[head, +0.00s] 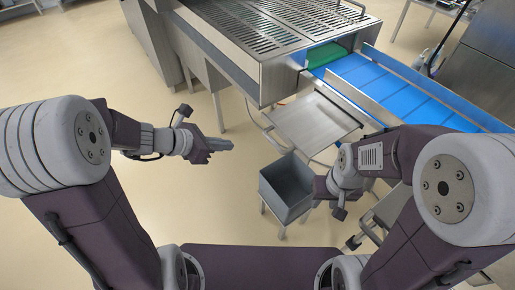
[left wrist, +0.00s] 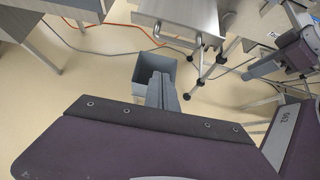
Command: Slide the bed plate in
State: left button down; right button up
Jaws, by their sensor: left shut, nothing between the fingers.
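A flat bare steel plate (head: 312,122), which looks like the bed plate, sticks out below the machine's side beside the blue belt. In the left wrist view a steel plate (left wrist: 185,14) shows at the top; I cannot tell how far it extends under the machine. My left gripper (head: 228,144) is shut and empty, left of the plate and apart from it. Its closed fingers also show in the left wrist view (left wrist: 162,92). My right gripper (head: 322,194) is beside a grey bin, below the plate in the picture; its fingers are too unclear to read.
The steel machine (head: 262,76) with slotted top panels stands at the back. A blue belt (head: 400,88) with metal side rails runs to the right. The grey open bin (head: 286,196) stands below the plate. An orange cable (left wrist: 135,28) lies on the floor. The floor at left is clear.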

pick_arm(q)
jog(key=w+d+f+b, duration=0.1)
jog(key=w+d+f, duration=0.4)
jog(key=w+d, duration=0.2)
jog(key=shift+d+f, duration=0.25)
jog(key=shift+d, duration=0.95)
